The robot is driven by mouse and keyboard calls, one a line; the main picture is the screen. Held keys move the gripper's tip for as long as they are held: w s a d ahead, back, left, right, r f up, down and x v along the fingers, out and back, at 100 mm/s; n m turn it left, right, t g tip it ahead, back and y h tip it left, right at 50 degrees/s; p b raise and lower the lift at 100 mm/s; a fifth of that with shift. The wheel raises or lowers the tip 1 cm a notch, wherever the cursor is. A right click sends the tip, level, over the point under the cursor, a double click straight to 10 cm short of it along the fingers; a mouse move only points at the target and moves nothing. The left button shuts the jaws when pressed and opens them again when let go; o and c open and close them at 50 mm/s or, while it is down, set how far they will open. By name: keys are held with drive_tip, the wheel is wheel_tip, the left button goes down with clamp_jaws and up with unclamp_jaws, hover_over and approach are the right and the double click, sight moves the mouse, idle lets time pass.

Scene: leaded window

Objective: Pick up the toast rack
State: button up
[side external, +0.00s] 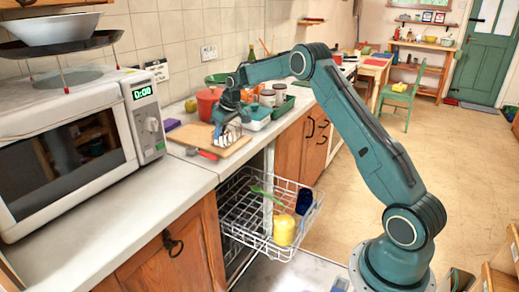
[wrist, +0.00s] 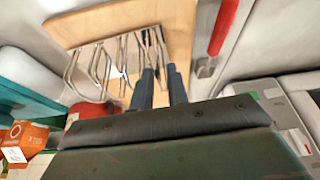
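The silvery wire toast rack (side external: 228,137) stands on a wooden board (side external: 190,134) on the counter. In the wrist view the toast rack (wrist: 98,70) shows as a row of bent wire loops on the board (wrist: 100,22). My gripper (side external: 224,121) is low over the rack in the side view, overlapping it. In the wrist view my gripper (wrist: 160,70) has two dark fingers with a narrow gap between them, at the rack's right end. A wire appears near the fingertips; whether they touch it cannot be told. The rack seems to rest on the board.
A red-handled utensil (wrist: 222,27) lies beside the board. A red pot (side external: 208,103) and a blue-lidded box (side external: 256,116) stand close behind and right. A microwave (side external: 70,140) is at left. The pulled-out dishwasher rack (side external: 245,222) holds a yellow cup (side external: 284,230) below the counter edge.

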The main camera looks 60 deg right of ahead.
drive_tip(key=shift+w+f, duration=0.2)
drive_tip(key=shift+f, duration=0.3)
drive_tip(key=shift+c, duration=0.5)
clamp_jaws()
drive_tip(key=shift+r, duration=0.1)
drive_tip(key=shift+r, duration=0.1)
wheel_tip(320, 180, up, 10)
drive_tip(key=shift+f, duration=0.1)
drive_tip(key=shift+a, duration=0.1)
idle(0.5)
